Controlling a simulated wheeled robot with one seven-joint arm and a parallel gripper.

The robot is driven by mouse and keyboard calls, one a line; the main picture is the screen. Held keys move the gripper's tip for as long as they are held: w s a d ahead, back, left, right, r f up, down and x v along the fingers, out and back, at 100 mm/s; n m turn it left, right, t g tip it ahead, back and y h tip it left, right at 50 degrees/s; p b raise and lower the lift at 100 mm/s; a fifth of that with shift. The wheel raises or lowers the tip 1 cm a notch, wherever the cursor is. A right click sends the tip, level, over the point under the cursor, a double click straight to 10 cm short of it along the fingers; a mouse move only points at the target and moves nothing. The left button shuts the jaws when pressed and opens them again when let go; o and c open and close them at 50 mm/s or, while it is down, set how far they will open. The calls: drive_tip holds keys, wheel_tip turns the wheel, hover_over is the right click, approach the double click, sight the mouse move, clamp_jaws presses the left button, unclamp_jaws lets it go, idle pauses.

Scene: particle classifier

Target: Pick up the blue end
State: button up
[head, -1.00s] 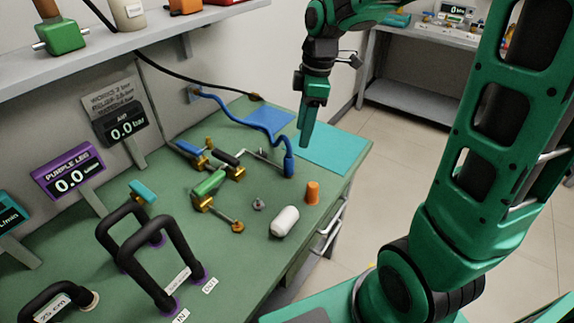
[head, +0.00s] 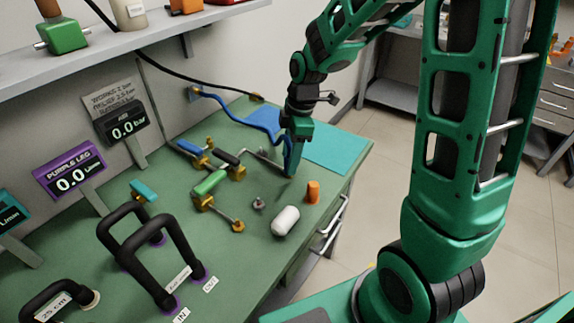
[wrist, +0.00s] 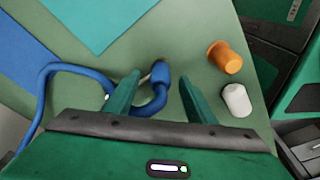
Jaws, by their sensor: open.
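The blue end (wrist: 160,75) is the tip of a blue hose (wrist: 75,68) and stands on the green bench top. In the wrist view it lies between and slightly beyond the two fingertips of my gripper (wrist: 158,82), which are open on either side of it. In the head view my gripper (head: 293,160) is low over the bench and covers most of the blue end. The hose (head: 232,108) runs from there back to the wall fitting. I cannot tell whether either finger touches the hose.
A teal mat (head: 335,150) and a blue mat (wrist: 28,60) lie flat nearby. Black pipe loops (head: 150,250) stand at the front left.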

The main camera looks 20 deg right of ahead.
sight(288, 156)
drive_tip(key=shift+a+f, duration=0.1)
drive_tip(key=shift+f, duration=0.4)
drive_tip(key=c, duration=1.1)
drive_tip(key=shift+r, duration=0.1)
drive_tip(key=shift+r, duration=0.65)
wheel_tip(288, 156, up, 3)
drive_tip(key=shift+f, duration=0.15)
drive_tip(key=s+a+r, duration=0.6)
drive_tip(key=s+a, duration=0.2)
drive_tip(key=shift+a+r, duration=0.3)
drive_tip(key=shift+r, duration=0.1)
